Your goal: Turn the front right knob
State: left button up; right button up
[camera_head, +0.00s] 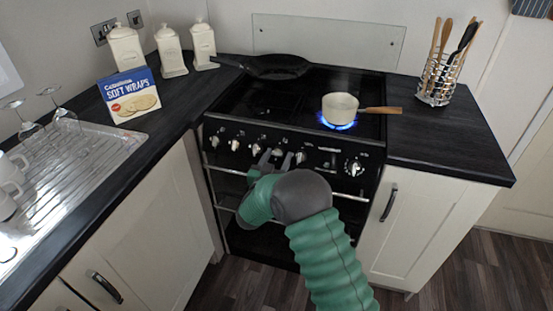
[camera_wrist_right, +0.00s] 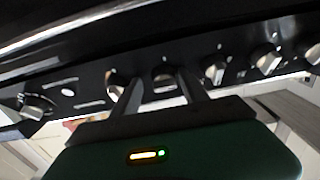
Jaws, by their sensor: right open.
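The black stove (camera_head: 230,103) has a row of silver knobs along its front panel. The rightmost knob (camera_head: 355,168) stands apart from the others and has a bluish glint; it shows at the left of the wrist view (camera_wrist_right: 36,106). My right gripper (camera_head: 272,160) is open at the panel, left of that knob. In the wrist view its two fingers (camera_wrist_right: 160,92) point at another knob (camera_wrist_right: 164,75), one on each side of it; contact cannot be told. Which knob is the front right one is not marked. My left gripper is not in view.
A cream saucepan (camera_head: 340,106) with a wooden handle sits over a blue flame (camera_head: 337,126) at the stove's right. A black pan (camera_head: 275,66) is at the back. Oven rails (camera_head: 345,197) run below the knobs. A utensil holder (camera_head: 437,85) stands on the right counter.

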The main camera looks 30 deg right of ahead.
jog(key=shift+r, duration=0.1)
jog(key=shift+a, duration=0.2)
jog(key=shift+a+r, duration=0.2)
jog(key=shift+a, duration=0.3)
jog(key=c, duration=0.4)
jog(key=shift+c, duration=1.3)
jog(key=shift+s+d, duration=0.1)
jog(key=shift+d, duration=0.1)
grip_shut()
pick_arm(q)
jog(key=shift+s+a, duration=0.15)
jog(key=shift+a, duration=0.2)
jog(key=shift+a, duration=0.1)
pick_arm(e)
jog(key=shift+a+r, duration=0.1)
